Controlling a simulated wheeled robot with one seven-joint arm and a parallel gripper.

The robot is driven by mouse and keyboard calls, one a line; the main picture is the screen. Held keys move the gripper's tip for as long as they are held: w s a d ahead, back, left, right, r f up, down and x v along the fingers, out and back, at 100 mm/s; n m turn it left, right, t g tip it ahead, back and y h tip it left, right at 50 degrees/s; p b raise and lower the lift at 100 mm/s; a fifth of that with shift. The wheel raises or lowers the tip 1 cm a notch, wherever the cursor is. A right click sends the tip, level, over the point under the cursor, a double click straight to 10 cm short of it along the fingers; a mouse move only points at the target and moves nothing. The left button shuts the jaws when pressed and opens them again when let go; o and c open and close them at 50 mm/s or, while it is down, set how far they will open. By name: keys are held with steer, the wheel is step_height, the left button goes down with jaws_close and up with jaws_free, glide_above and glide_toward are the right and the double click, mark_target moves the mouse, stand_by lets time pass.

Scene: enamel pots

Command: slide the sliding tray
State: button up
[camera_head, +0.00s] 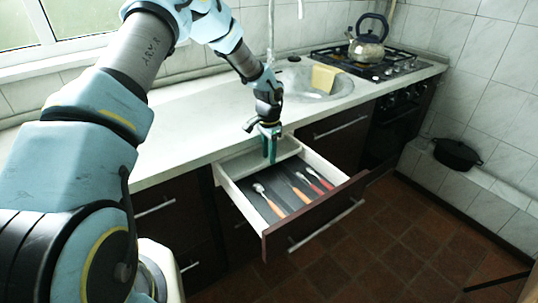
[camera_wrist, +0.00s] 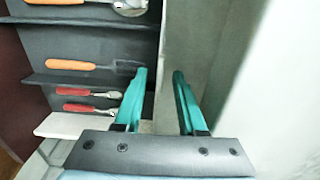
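The drawer (camera_head: 318,219) under the counter is pulled out. The sliding tray (camera_head: 238,167) appears as a pale tray across its back, near the counter; its pale surface also shows in the wrist view (camera_wrist: 190,45). My gripper (camera_head: 270,160) points down at the tray's front edge. In the wrist view my gripper (camera_wrist: 160,75) has its two green fingers apart, one on each side of that edge. Nothing is visibly clamped. I cannot tell whether a finger touches the tray or how deep the tips reach.
Orange- and red-handled utensils (camera_head: 272,206) lie in the dark drawer bottom in front of the tray. The counter (camera_head: 180,130) edge is close behind. A sink (camera_head: 325,84) and a stove with a kettle (camera_head: 366,48) are beyond. A black pot (camera_head: 457,154) sits at right.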

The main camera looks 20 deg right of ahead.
step_height(320, 180, up, 11)
steer(key=b, duration=0.2)
steer(key=shift+f+b, duration=0.2)
steer(key=shift+b, duration=0.15)
